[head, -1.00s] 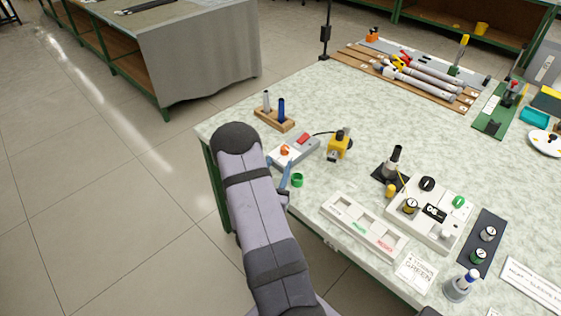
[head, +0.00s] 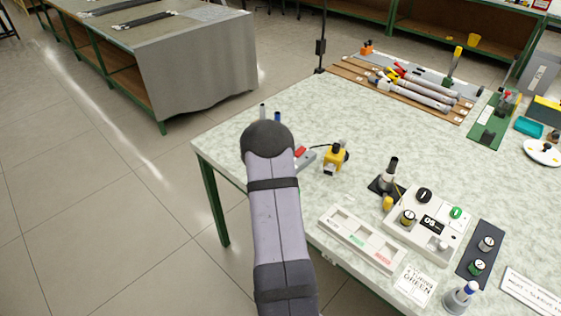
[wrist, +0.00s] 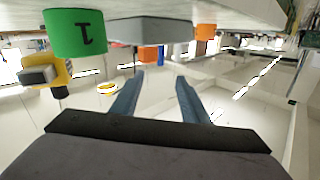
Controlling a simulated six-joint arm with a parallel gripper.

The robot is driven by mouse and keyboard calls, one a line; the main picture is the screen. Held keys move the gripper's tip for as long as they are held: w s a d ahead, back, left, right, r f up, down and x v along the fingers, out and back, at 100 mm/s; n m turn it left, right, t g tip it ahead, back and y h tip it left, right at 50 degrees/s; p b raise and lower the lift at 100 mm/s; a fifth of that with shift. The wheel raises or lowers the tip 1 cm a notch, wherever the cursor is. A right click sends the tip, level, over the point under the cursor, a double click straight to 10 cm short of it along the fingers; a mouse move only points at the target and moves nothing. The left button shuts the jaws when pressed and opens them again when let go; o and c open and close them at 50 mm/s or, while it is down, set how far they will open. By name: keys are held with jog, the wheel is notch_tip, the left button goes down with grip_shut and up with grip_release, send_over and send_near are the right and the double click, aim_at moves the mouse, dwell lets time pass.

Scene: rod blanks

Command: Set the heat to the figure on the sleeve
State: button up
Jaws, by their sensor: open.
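A green sleeve (wrist: 75,32) with a dark figure that looks like an upside-down 1 shows at upper left in the wrist view; the arm hides it in the head view. My gripper (wrist: 159,82) is open, its two blue fingers apart with nothing between them, below and right of the sleeve in that picture. In the head view my arm covers the gripper. The pale control box (head: 418,236) stands right of centre, with a black knob (head: 424,195), a yellow-and-black knob (head: 408,217), a green knob (head: 456,212) and a small dark display (head: 432,225) that seems to read 05.
A divided white tray (head: 361,240) lies left of the control box, with a printed card (head: 414,286) in front. A yellow-and-black device (head: 335,158) and a dark stand (head: 388,178) are behind.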

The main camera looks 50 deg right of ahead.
jog(key=shift+w+d+r+n+t+y, duration=0.2)
jog(key=shift+d+r+n+t+y, duration=0.5)
jog(key=shift+y, duration=0.5)
jog(key=shift+s+d+r+n+y, duration=0.1)
jog(key=shift+s+d+n+y, duration=0.1)
jog(key=shift+n+y, duration=0.35)
jog(key=shift+s+r+n+t+y, duration=0.1)
jog(key=shift+s+n+t+y, duration=0.3)
jog(key=shift+y, duration=0.35)
jog(key=s+n+y, duration=0.1)
jog(key=s+f+n+g+y+b, duration=0.1)
jog(key=s, duration=0.1)
jog(key=shift+s+n, duration=0.3)
jog(key=shift+n, duration=0.05)
jog(key=shift+s+a+f+g+y, duration=0.2)
jog(key=shift+f+g+y, duration=0.1)
jog(key=shift+f+y, duration=0.1)
jog(key=shift+p+x, duration=0.3)
jog(key=shift+x, duration=3.4)
jog(key=shift+c, duration=0.2)
jog(key=shift+r, duration=0.1)
grip_shut()
